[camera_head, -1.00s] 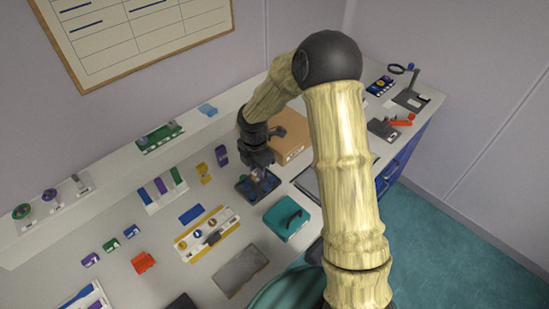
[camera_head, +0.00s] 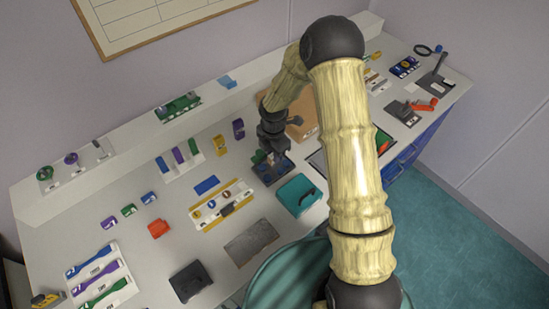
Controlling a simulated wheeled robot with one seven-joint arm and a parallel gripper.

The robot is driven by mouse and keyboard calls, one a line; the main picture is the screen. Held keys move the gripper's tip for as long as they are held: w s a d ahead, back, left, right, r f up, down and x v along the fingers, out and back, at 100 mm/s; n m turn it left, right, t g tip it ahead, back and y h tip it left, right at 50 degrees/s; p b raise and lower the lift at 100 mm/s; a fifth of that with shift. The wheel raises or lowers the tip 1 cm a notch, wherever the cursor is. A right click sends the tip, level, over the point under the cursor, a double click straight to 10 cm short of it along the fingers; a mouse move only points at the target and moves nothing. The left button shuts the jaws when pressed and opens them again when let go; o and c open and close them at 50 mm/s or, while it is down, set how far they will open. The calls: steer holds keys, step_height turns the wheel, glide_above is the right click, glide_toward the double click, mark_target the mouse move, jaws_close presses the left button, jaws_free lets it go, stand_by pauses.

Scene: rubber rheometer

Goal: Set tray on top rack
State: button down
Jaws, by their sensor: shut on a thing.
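A small dark tray (camera_head: 283,174) with bluish contents sits low over the bench, left of the cardboard box and just behind the teal case. My gripper (camera_head: 273,150) points down at the tray and is shut on it, or on something in it. The fingertips are small and partly hidden, so the exact hold is unclear. I cannot tell whether the tray touches the bench. A long raised ledge (camera_head: 140,144) runs along the back wall. I cannot tell whether it is the top rack.
A teal case (camera_head: 297,193), a yellow-edged board (camera_head: 214,212) and a grey plate (camera_head: 252,242) lie in front of the tray. A cardboard box (camera_head: 305,126) is close to its right. My arm covers part of the bench's right side.

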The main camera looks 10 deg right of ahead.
steer(key=shift+f+p, duration=0.6)
steer(key=shift+f, duration=1.45)
steer(key=c, duration=1.3)
jaws_free()
steer(key=shift+f, duration=0.1)
steer(key=shift+o, duration=0.2)
step_height(320, 180, up, 12)
steer(key=shift+r+b, duration=0.15)
steer(key=shift+b, duration=1)
